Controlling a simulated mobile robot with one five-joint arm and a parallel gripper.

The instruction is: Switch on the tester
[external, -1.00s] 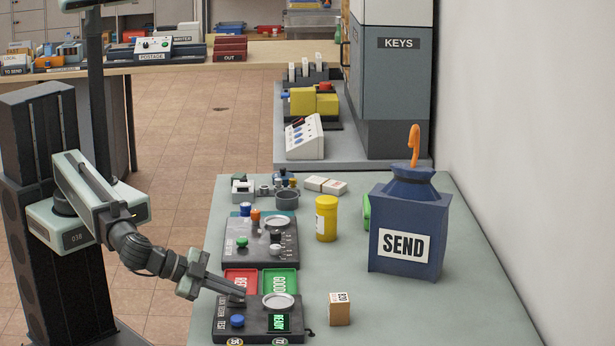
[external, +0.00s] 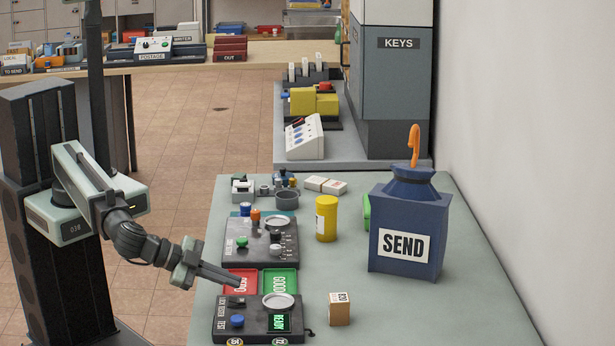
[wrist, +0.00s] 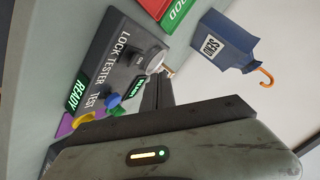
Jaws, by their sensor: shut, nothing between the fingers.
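The lock tester (external: 250,326) is a dark panel at the near end of the table, with a blue button (external: 237,320), a round pale dish (external: 278,301) and a small dark switch (external: 236,301). Its display (external: 279,322) is lit green and reads READY; the wrist view shows the tester (wrist: 105,65) and a lit READY sign (wrist: 78,92) too. My gripper (external: 242,284) is shut and empty, its tips just above and behind the switch, over the red tray's area. In the wrist view my gripper (wrist: 157,90) partly hides the tester's edge.
A red tray (external: 231,274) and a green GOOD tray (external: 291,278) lie behind the tester. A second dark panel (external: 234,258) stands beyond them. A small labelled box (external: 340,311), a yellow canister (external: 326,219) and a blue SEND bag (external: 395,265) stand to the right.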

